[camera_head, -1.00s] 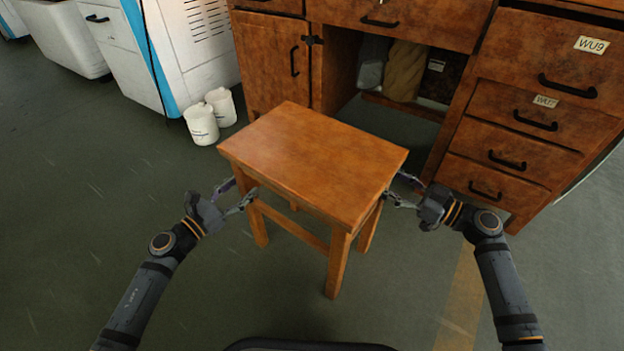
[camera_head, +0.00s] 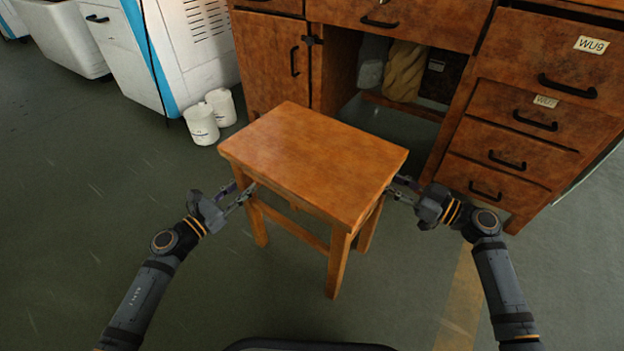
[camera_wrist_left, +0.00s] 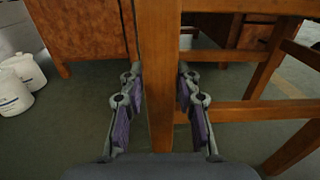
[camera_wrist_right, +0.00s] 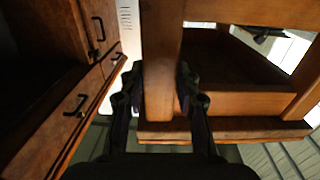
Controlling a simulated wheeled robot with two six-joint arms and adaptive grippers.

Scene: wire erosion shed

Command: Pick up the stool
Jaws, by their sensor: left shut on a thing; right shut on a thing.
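The wooden stool (camera_head: 312,165) stands upright in the middle of the head view, its orange-brown seat tilted in the picture and its legs on the floor as far as I can see. My left gripper (camera_head: 248,192) is at its left side, shut on a stool leg; the left wrist view shows the leg (camera_wrist_left: 160,80) between the two fingers. My right gripper (camera_head: 390,190) is at its right side, shut on another leg; the right wrist view shows that leg (camera_wrist_right: 161,75) between the fingers. In the head view the seat hides part of the right fingertips.
A wooden desk (camera_head: 270,60) with drawers (camera_head: 515,140) stands close behind and to the right. Two white buckets (camera_head: 201,124) stand on the floor behind left, near a white and blue cabinet (camera_head: 125,50). The floor in front and to the left is clear.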

